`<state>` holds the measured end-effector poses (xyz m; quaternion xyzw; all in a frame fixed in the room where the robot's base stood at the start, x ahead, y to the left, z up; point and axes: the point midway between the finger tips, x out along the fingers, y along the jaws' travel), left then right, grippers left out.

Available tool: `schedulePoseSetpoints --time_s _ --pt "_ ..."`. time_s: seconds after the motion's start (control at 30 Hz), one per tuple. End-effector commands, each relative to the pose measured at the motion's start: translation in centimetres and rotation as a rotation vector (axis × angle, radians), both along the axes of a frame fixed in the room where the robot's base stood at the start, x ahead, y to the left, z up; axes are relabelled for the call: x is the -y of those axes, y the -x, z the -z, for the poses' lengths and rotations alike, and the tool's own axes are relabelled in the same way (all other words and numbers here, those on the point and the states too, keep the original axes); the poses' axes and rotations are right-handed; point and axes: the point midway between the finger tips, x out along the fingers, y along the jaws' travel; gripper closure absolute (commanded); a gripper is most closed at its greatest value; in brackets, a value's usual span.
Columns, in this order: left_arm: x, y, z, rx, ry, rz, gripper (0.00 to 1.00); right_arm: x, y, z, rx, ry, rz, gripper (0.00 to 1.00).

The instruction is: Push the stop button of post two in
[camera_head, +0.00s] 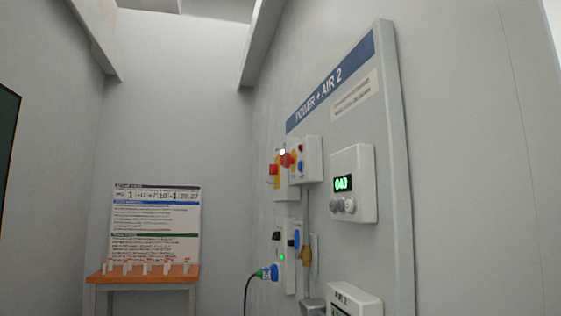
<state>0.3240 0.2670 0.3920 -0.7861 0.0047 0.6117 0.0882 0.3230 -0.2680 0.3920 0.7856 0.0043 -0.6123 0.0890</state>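The post two panel (365,115) on the right wall carries a blue header reading "POWER + AIR 2". A white box (313,160) on it has a red knob (287,160) sticking out over yellow, which looks like the stop button. Small red and blue buttons sit beside it, and a lit white lamp (282,152) shows just above. A second red knob on yellow (273,170) is left of it; which of the two is the stop button is hard to tell from this angle. Neither of my grippers is in view.
A display box (365,185) with green digits is right of the buttons. Below are a blue plug (271,272) with a black cable, and a brass valve (306,254). An orange-topped table (145,280) with small items and a notice board (155,224) stand at the back left.

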Motion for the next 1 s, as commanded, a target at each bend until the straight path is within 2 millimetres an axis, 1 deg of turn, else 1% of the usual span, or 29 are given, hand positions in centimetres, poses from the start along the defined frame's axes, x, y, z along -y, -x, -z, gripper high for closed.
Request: schedulePoseSetpoints --time_s 0.13,0.17,0.47,1.0 --pt "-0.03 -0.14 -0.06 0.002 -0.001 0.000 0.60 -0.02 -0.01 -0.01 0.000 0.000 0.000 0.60" --pt "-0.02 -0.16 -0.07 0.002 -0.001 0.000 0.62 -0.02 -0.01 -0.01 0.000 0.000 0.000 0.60" --pt "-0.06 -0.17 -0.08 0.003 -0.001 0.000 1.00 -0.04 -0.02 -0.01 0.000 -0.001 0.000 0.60" --pt "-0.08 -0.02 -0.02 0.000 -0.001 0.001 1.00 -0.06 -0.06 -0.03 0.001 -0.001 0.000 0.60"
